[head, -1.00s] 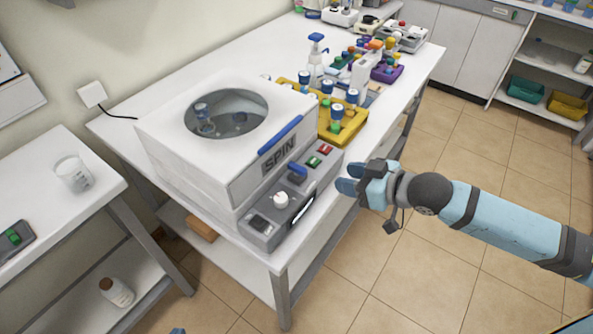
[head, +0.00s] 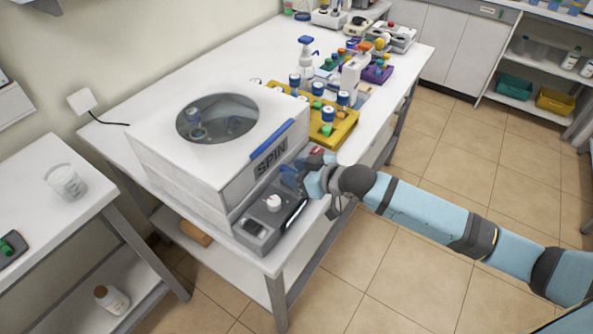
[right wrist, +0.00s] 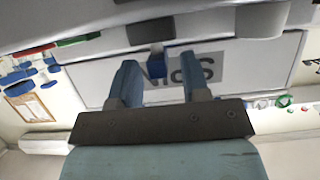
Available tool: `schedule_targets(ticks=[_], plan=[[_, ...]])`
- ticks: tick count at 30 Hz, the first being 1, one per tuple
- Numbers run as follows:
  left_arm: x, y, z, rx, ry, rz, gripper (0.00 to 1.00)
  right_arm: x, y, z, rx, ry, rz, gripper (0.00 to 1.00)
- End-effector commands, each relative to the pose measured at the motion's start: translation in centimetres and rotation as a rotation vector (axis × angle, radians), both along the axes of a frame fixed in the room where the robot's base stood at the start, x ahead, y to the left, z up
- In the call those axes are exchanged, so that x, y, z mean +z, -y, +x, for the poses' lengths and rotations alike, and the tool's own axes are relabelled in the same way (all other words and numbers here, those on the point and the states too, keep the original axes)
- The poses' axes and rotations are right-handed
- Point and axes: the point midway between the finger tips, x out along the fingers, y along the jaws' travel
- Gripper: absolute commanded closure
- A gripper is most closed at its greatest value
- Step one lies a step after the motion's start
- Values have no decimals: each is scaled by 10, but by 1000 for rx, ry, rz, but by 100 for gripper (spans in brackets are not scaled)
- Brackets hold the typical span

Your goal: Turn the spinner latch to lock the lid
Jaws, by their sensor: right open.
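The spinner (head: 178,172) is a white box labelled SPIN, with its lid (head: 268,106) down and a round window (head: 217,118) in it. A blue handle (head: 272,140) runs along the lid's front edge. My right gripper (head: 291,178) is at the grey front panel (head: 282,215) and hides the blue latch in the head view. In the right wrist view, the gripper (right wrist: 160,80) is open, and the blue-tipped latch (right wrist: 157,59) shows between and just beyond its two blue fingers. I cannot tell whether they touch it. My left gripper is not in view.
A white knob (head: 273,202) and a red button (head: 316,151) flank the gripper on the panel. A yellow rack (head: 343,130) of blue-capped vials stands behind the spinner. A spray bottle (head: 305,62) is further back. The floor right of the table is clear.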

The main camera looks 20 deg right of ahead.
Motion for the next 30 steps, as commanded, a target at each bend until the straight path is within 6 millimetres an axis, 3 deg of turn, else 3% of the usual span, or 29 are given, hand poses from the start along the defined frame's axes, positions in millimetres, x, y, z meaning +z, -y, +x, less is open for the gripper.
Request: schedule_targets(ticks=[2, 6, 8, 17, 30], plan=[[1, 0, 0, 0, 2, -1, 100, 0, 0, 0, 0, 0, 0, 57], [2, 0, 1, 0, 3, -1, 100, 0, 0, 0, 0, 0, 0, 90], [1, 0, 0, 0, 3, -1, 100, 0, 0, 0, 0, 0, 0, 100], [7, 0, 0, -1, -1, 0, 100, 1, -1, -2, -25, -3, 1, 100], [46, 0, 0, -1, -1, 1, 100, 2, -6, -4, -277, -8, 7, 100]])
